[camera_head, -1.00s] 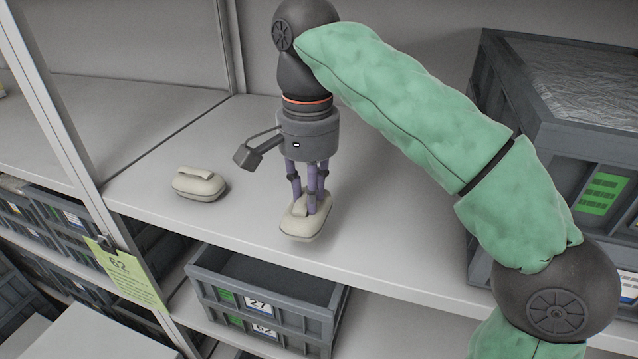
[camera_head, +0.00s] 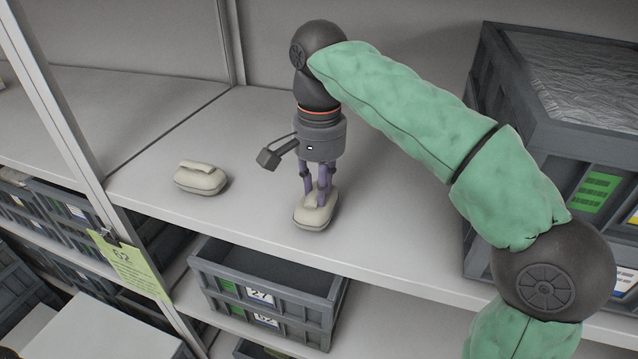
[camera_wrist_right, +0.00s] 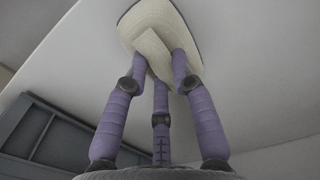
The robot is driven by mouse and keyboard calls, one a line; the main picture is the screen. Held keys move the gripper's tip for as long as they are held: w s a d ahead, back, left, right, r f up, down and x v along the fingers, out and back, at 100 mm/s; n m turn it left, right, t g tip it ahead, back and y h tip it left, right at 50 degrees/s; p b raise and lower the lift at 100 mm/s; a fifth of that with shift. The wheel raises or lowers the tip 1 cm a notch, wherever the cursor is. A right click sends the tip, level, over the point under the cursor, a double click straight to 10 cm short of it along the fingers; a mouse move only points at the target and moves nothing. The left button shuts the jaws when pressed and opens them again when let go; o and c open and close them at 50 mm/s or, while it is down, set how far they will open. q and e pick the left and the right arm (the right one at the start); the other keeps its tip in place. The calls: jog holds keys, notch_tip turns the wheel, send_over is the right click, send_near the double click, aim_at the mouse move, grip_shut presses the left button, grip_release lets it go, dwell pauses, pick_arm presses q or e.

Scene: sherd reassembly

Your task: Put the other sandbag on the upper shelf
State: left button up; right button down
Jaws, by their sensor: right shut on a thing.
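One cream sandbag (camera_head: 202,178) lies on the upper shelf (camera_head: 400,235), left of my right gripper. The other sandbag (camera_head: 315,213) is held in my right gripper (camera_head: 318,196), whose purple fingers are shut on its raised top strip. This bag is at the shelf surface near the front edge; I cannot tell for sure whether it touches. In the right wrist view the held sandbag (camera_wrist_right: 150,30) shows between the fingers, with the pale shelf around it. My left gripper is not in view.
A grey crate (camera_head: 265,283) with labels stands on the lower shelf below the front edge. A large grey crate (camera_head: 560,140) with a plastic-wrapped top stands at the right on the upper shelf. A post with a green tag (camera_head: 130,265) rises at the left.

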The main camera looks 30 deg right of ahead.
jog(key=c, duration=1.5)
grip_release()
jog(key=shift+f, duration=0.15)
jog(key=o, duration=0.5)
jog(key=shift+c, duration=0.2)
jog(key=shift+r, duration=3.9)
